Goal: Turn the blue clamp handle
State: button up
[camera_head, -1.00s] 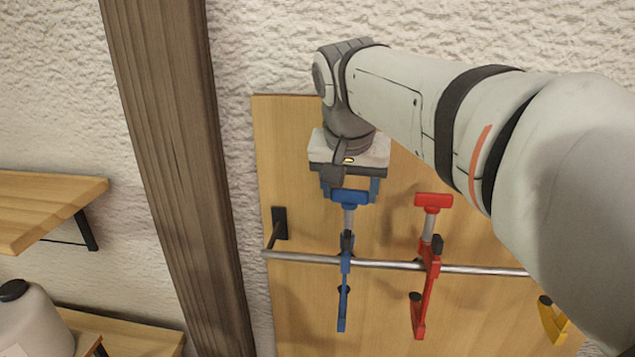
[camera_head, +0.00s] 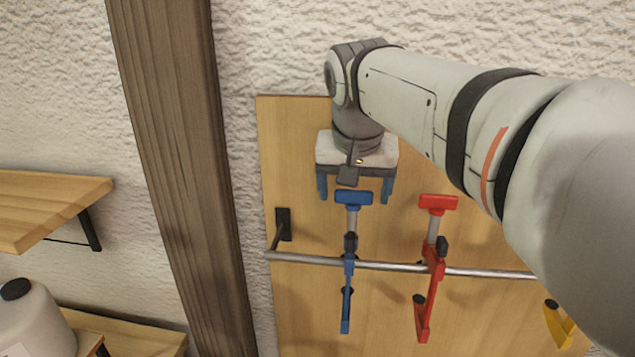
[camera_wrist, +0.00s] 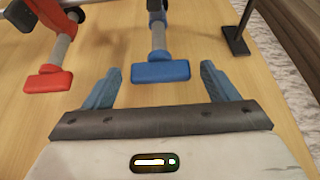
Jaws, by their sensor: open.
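The blue clamp (camera_head: 348,268) hangs on the metal rail with its blue T-shaped handle (camera_head: 353,197) at the top. My gripper (camera_head: 354,197) is above it and open, with one finger on each side of the handle. In the wrist view, the blue handle (camera_wrist: 160,72) lies between and slightly beyond the tips of my gripper (camera_wrist: 160,80). There is a gap on both sides, and the fingers are not closed on it. The lower part of the blue clamp is hidden from the wrist view.
A red clamp (camera_head: 431,265) hangs to the right, and a yellow clamp (camera_head: 558,326) is partly hidden by my arm. The metal rail (camera_head: 395,266) runs across the wooden board (camera_head: 300,300). A wooden post (camera_head: 180,150) stands to the left, beyond it a shelf (camera_head: 50,205).

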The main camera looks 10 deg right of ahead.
jog(key=v, duration=0.7)
jog(key=shift+s+r+b, duration=0.2)
jog(key=shift+r+b, duration=0.15)
jog(key=shift+b, duration=0.05)
jog(key=shift+a, duration=0.1)
